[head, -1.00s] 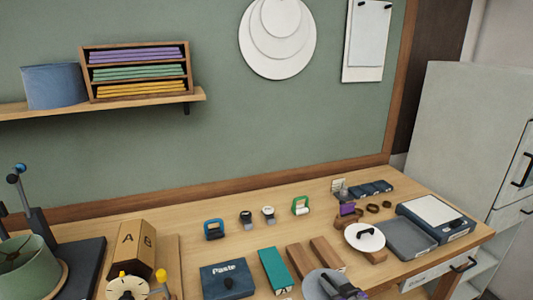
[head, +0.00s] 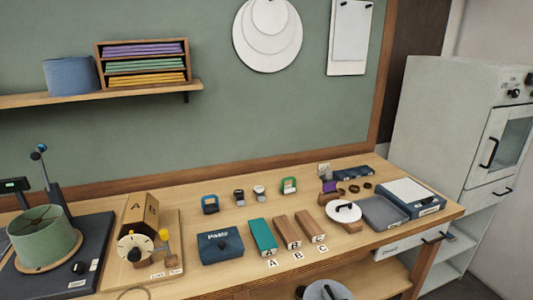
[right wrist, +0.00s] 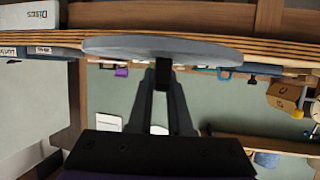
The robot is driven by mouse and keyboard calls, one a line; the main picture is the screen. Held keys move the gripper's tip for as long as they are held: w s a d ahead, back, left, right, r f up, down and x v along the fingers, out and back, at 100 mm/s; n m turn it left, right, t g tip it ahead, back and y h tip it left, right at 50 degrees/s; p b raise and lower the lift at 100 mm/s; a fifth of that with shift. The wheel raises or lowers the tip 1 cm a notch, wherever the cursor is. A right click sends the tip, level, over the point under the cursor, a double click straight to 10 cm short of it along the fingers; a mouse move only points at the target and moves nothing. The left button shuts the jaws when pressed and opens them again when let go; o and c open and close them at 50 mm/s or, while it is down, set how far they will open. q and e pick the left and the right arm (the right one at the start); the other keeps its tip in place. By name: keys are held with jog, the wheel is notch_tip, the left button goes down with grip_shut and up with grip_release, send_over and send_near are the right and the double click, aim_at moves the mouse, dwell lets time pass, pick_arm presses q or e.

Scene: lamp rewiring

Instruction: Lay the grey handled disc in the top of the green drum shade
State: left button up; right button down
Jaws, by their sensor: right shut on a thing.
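The green drum shade (head: 45,240) stands upright on a round wooden board at the left end of the bench, its open top with wire spokes facing up. My right gripper (head: 330,292) is at the bottom edge of the head view, in front of the bench, far to the right of the shade. It is shut on the handle of the grey disc (head: 313,290), which is partly cut off there. In the right wrist view the grey disc (right wrist: 210,48) shows nearly edge-on, its dark handle between the fingers (right wrist: 163,78). My left gripper is not in view.
A wooden A/B box with a dial (head: 135,246) stands right of the shade. A blue paste box (head: 220,246), teal block (head: 263,236) and wooden blocks (head: 287,232) line the front.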

jog(key=shift+a+f+m, duration=0.15)
jog(key=shift+f+m, duration=0.15)
jog(key=shift+s+a+m+h, duration=0.1)
jog(key=shift+s+m+h, duration=0.4)
jog(key=shift+s+h, duration=0.4)
jog(key=f, duration=0.1)
jog(key=w+f, duration=0.1)
jog(key=f, duration=0.1)
jog(key=w+f, duration=0.1)
jog(key=shift+f, duration=0.15)
